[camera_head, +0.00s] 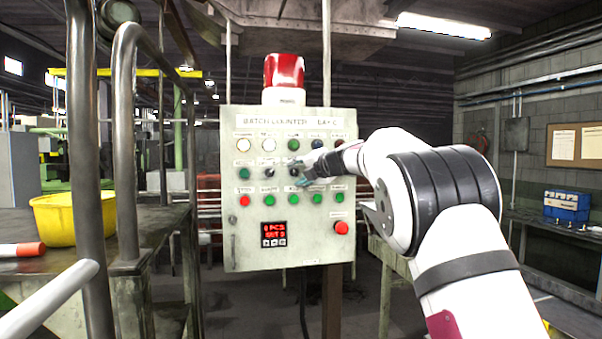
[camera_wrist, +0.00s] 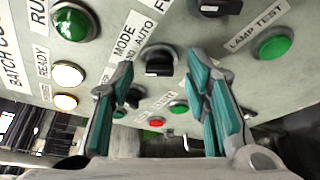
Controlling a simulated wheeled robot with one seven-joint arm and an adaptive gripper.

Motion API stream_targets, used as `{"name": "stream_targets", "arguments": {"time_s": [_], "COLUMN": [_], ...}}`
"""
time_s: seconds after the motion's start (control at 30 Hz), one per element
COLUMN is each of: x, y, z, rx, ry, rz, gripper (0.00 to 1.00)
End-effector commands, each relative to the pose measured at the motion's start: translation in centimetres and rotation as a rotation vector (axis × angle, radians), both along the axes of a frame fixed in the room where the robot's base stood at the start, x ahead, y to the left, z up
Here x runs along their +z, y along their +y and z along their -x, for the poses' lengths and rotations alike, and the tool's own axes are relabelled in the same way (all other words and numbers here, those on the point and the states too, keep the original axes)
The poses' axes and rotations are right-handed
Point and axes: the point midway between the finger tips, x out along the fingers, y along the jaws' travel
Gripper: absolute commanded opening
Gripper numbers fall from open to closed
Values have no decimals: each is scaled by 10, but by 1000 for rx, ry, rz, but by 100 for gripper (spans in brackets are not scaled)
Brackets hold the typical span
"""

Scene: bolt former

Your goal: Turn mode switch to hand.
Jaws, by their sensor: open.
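The mode switch (camera_wrist: 158,65) is a black rotary knob on the grey panel, under a label reading "MODE" with "AUTO" and a partly covered "HAND". It shows near the middle of the wrist view. Which way its pointer is set is hard to tell. My gripper (camera_wrist: 160,75) is open, with one teal-padded finger on each side of the switch in that view. Nothing is between the pads that I can see as gripped, and contact cannot be told. In the head view my gripper (camera_head: 308,172) is at the panel's middle row and covers part of it.
The control panel (camera_head: 245,245) carries several lamps, buttons and knobs, a red beacon (camera_head: 284,72) on top and a red button (camera_head: 341,228) at lower right. Another black knob (camera_wrist: 133,98) and a green lamp-test button (camera_wrist: 273,44) are near my fingers. Metal railings (camera_head: 126,150) stand left.

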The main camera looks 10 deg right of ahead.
Motion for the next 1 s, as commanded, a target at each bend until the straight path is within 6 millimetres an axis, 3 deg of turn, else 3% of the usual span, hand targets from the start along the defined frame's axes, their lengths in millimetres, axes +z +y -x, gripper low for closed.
{"name": "stream_targets", "arguments": {"time_s": [0.23, 0.7, 1.0], "x": [6, 21, 23], "y": [-8, -35, -39], "z": [19, 97, 111], "rx": [-2, -1, 0], "ry": [-1, -1, 1], "rz": [-1, 0, 0], "gripper": [43, 43, 43]}}
